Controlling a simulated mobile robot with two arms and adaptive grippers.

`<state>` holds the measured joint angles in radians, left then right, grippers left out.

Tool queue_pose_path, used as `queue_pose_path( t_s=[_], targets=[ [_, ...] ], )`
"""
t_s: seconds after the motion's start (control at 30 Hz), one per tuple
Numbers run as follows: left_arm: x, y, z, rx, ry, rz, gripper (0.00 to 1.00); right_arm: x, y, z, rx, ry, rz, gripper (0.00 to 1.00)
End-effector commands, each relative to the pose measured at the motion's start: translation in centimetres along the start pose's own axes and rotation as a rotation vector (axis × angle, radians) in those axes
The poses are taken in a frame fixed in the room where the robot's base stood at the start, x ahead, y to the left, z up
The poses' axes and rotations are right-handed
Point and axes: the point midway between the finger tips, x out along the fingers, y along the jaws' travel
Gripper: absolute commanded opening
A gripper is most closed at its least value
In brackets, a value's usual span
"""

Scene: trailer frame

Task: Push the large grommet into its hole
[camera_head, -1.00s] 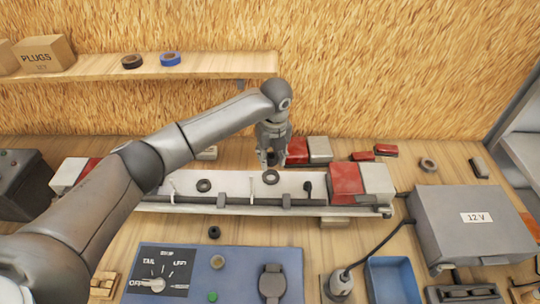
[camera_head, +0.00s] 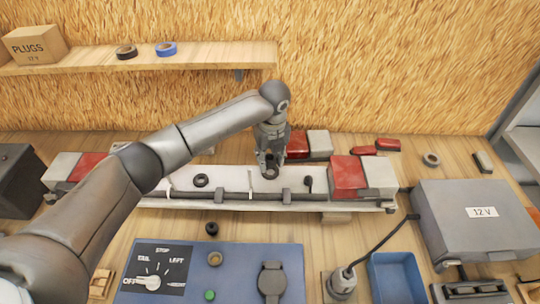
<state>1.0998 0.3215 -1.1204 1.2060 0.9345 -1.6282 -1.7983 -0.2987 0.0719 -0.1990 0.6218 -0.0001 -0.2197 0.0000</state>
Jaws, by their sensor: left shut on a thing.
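The white trailer frame beam (camera_head: 228,176) lies across the bench with a dark cable along its front. My left gripper (camera_head: 270,170) points down at the beam's middle, its fingers shut on a dark ring-shaped grommet (camera_head: 270,173). The fingers partly cover this grommet and the hole area, so I cannot tell how deep it sits. A second dark ring (camera_head: 201,180) is on the beam to the left. A smaller dark grommet (camera_head: 212,228) lies on the bench in front of the beam. My right gripper is not in view.
Red-and-white lamps (camera_head: 348,177) sit at the beam's ends, and another lies behind it. A blue switch panel (camera_head: 235,270), a blue tray (camera_head: 396,278) and a grey 12 V box (camera_head: 470,225) stand in front and right. A shelf (camera_head: 205,57) runs behind.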

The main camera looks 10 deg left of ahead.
Motion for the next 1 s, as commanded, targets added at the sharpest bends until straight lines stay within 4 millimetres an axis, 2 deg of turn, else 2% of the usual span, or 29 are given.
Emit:
queue_pose_path(
  t_s=[0.4, 1.0],
  targets=[
    [0.3, 0.0, 0.0, 0.000, 0.000, 0.000, 0.22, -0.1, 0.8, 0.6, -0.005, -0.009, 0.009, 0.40],
    [1.2, -0.1, -0.2, 0.000, -0.001, 0.000, 0.22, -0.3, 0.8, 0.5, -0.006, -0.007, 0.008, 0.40]
  ],
)
